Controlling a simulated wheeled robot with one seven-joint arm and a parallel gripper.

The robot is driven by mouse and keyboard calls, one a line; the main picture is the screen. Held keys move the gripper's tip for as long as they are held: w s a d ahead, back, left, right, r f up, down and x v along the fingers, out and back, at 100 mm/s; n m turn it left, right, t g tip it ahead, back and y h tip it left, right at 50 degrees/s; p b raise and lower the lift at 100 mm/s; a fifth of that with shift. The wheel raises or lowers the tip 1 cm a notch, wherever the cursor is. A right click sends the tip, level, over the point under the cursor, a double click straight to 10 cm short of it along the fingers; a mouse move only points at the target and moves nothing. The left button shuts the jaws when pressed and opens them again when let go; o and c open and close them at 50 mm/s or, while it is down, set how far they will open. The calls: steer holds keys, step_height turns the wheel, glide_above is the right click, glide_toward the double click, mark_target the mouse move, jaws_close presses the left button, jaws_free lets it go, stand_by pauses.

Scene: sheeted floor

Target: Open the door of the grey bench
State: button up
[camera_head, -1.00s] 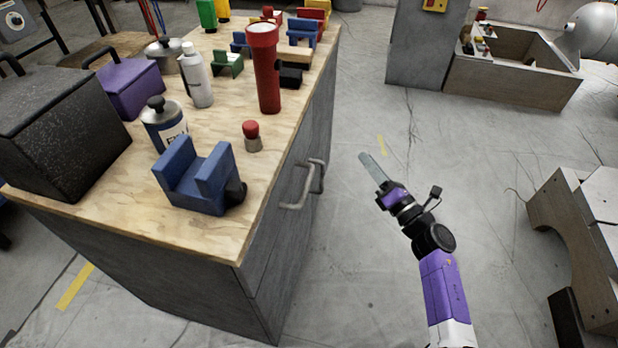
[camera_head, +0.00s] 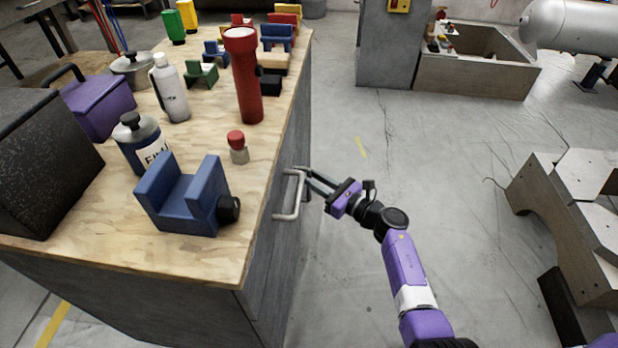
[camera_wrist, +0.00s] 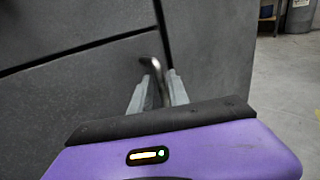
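The grey bench (camera_head: 130,305) has a plywood top and dark grey sides, with two metal bar handles on its right face. The nearer handle (camera_head: 286,212) shows clearly in the head view; the farther one is partly hidden by my gripper. My gripper (camera_head: 316,180) is at the handles, its fingers pointing at the bench face. In the wrist view, a bent metal handle (camera_wrist: 152,68) stands between the two fingers of my gripper (camera_wrist: 158,85), with gaps showing beside it. The fingers are apart. Dark door seams run near the handle, and the door face looks flush.
The bench top carries a blue vise-like block (camera_head: 185,205), a red flashlight (camera_head: 244,80), bottles and several coloured blocks. A grey wooden piece (camera_head: 560,200) stands at the right, and an open box (camera_head: 475,75) at the back.

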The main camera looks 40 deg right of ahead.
steer(key=shift+w, duration=1.05)
jaws_close()
steer(key=shift+a, duration=0.1)
stand_by(0.6)
